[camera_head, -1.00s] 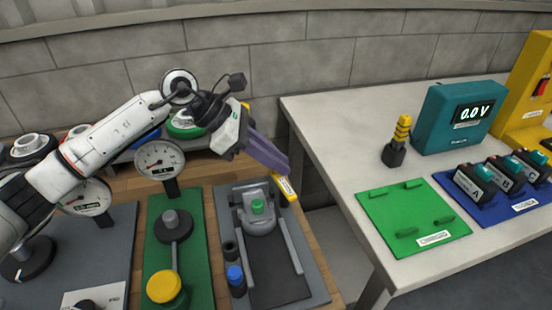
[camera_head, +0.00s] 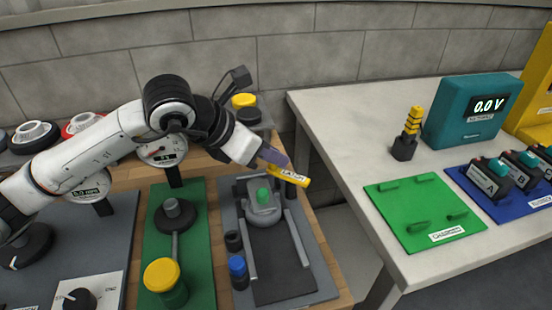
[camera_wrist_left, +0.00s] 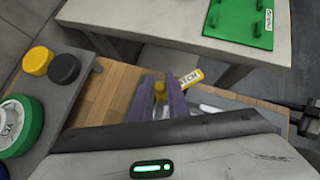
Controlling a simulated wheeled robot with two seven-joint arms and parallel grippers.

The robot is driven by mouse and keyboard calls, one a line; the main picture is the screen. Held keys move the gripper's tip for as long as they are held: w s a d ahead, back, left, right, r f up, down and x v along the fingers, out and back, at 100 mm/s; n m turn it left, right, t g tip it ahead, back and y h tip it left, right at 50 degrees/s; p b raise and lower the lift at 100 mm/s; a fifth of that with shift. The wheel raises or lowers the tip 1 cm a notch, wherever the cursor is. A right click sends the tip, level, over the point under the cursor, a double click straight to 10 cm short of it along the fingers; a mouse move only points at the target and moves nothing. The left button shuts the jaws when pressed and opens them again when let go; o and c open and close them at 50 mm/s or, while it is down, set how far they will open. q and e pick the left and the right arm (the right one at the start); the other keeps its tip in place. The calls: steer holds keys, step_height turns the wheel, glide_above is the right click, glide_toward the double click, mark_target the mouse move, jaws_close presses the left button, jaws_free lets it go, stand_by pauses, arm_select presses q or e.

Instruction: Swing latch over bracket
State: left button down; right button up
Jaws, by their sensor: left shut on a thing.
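The yellow latch (camera_head: 291,177), with a white LATCH label, lies at the far right corner of the grey slide panel (camera_head: 315,290). It points right and slightly toward me in the head view. My left gripper (camera_head: 273,160) is shut on the latch at its left end, with purple fingers angled down. In the left wrist view the latch (camera_wrist_left: 188,79) shows beside and between the fingers (camera_wrist_left: 161,98). A grey carriage (camera_head: 264,216) with a green knob stands on the panel, just nearer than the latch. I cannot clearly single out the bracket. My right gripper is not in view.
A green panel with a yellow knob (camera_head: 164,276) stands left of the slide panel. Black and blue cylinders (camera_head: 238,268) stand at its left edge. A gauge (camera_head: 163,150) stands behind. A pale table (camera_head: 345,140) lies to the right across a gap.

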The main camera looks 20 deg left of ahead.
mark_target(272, 166)
arm_select(q)
steer(key=n+y+b, duration=0.1)
steer(key=s+n+t+y+b, duration=0.1)
steer(key=shift+d+f+n+b, duration=0.1)
steer(key=shift+n+b, duration=0.2)
steer(key=shift+n, duration=0.1)
steer(key=n+y+b, duration=0.1)
steer(key=s+n+y, duration=0.1)
steer(key=shift+d+n+b, duration=0.1)
steer(key=shift+n+b, duration=0.2)
steer(key=shift+b, duration=0.05)
steer(key=shift+s+d+r+n+y, duration=0.1)
steer(key=shift+s+n+y, duration=0.05)
steer(key=shift+n+y, duration=0.3)
steer(key=shift+s+r+n+y, duration=0.15)
steer(key=shift+n+y, duration=0.2)
steer(key=shift+n, duration=0.2)
steer(key=shift+s+n+y, duration=0.15)
steer(key=shift+n+y, duration=0.25)
steer(key=shift+n, duration=0.1)
steer(key=shift+f, duration=0.1)
steer(key=c, duration=1.7)
jaws_free()
steer(key=shift+s, duration=0.1)
